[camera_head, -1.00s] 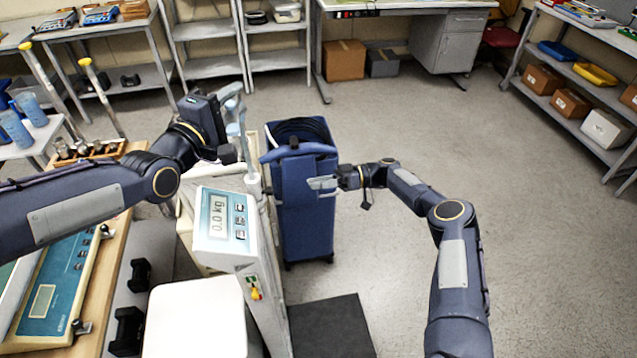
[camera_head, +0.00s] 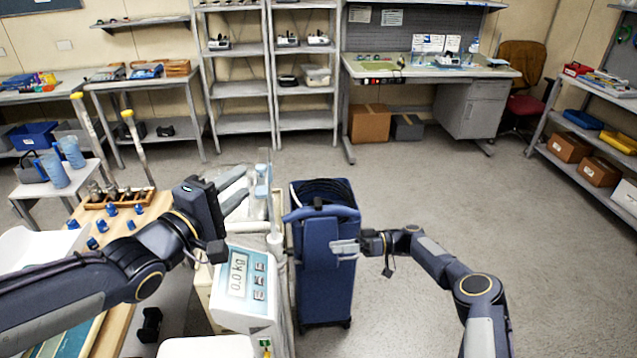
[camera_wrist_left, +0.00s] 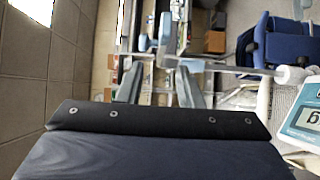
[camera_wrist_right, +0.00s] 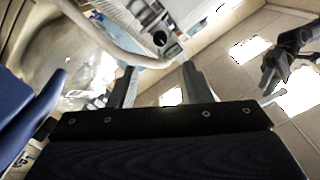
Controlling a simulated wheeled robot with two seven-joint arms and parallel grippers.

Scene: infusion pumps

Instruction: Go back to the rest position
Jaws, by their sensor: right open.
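My right gripper (camera_head: 345,248) is in front of the blue wheeled bin (camera_head: 325,285) in the head view. Its fingers (camera_wrist_right: 158,85) are apart and empty in the right wrist view. I cannot tell whether the right fingers touch the bin.
A wooden bench (camera_head: 122,315) with several blue knobs lies at left. A small table (camera_head: 40,187) holds blue cups. Shelves (camera_head: 240,125) and a desk (camera_head: 430,68) line the back wall, and another shelf (camera_head: 600,140) stands at right. The floor at centre right is clear.

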